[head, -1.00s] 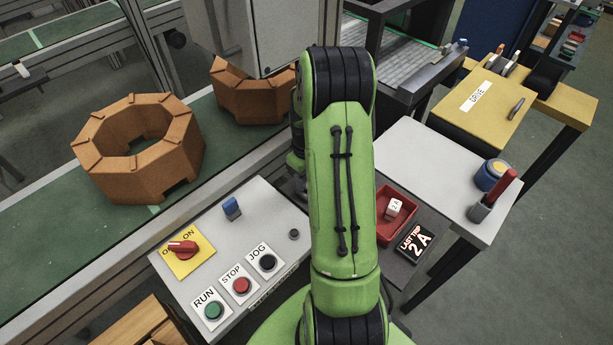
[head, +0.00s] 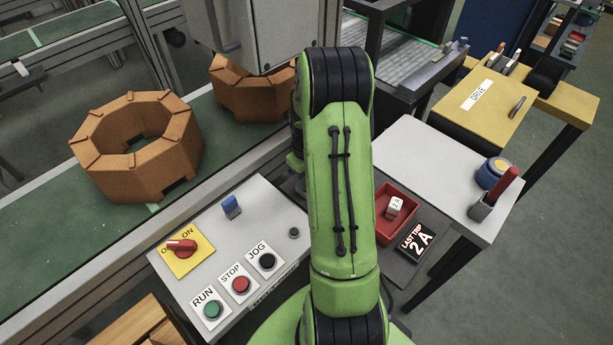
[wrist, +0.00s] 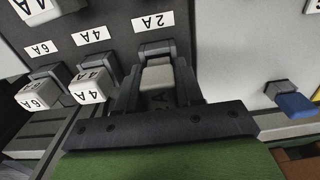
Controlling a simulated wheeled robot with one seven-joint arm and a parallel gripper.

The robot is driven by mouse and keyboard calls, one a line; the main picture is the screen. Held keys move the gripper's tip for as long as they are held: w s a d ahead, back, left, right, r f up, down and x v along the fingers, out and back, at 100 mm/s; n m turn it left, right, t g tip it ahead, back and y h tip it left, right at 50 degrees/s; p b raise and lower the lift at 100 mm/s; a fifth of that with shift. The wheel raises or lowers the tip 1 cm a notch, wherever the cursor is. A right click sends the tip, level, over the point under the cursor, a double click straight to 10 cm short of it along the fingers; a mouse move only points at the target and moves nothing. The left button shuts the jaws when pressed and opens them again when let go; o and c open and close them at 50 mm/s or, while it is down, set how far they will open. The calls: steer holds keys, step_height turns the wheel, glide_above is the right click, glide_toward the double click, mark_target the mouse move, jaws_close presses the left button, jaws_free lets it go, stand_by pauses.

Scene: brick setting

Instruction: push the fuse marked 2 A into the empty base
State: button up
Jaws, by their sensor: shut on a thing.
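In the wrist view, where the labels appear upside down, my gripper (wrist: 158,82) is shut on a pale fuse (wrist: 158,76). Part of an "A" shows on the fuse; the rest of its marking is hidden. It is at the dark base (wrist: 155,48) below the "2A" label (wrist: 153,21). I cannot tell how deep the fuse sits. In the head view my arm hides the gripper and this base. Another pale fuse marked 2 A (head: 395,205) lies in a red tray (head: 410,198).
Fuses marked 4A (wrist: 90,87) and 6A (wrist: 38,94) stand in neighbouring bases. A blue-topped switch (wrist: 292,101) is on the pale panel. The control desk has a red rotary switch (head: 181,245) and push buttons. A display (head: 416,242) reads "LAST TRIP 2 A".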

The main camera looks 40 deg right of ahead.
steer(key=shift+f, duration=0.4)
steer(key=o, duration=1.1)
step_height(320, 180, up, 16)
steer(key=p, duration=0.3)
steer(key=shift+f, duration=0.1)
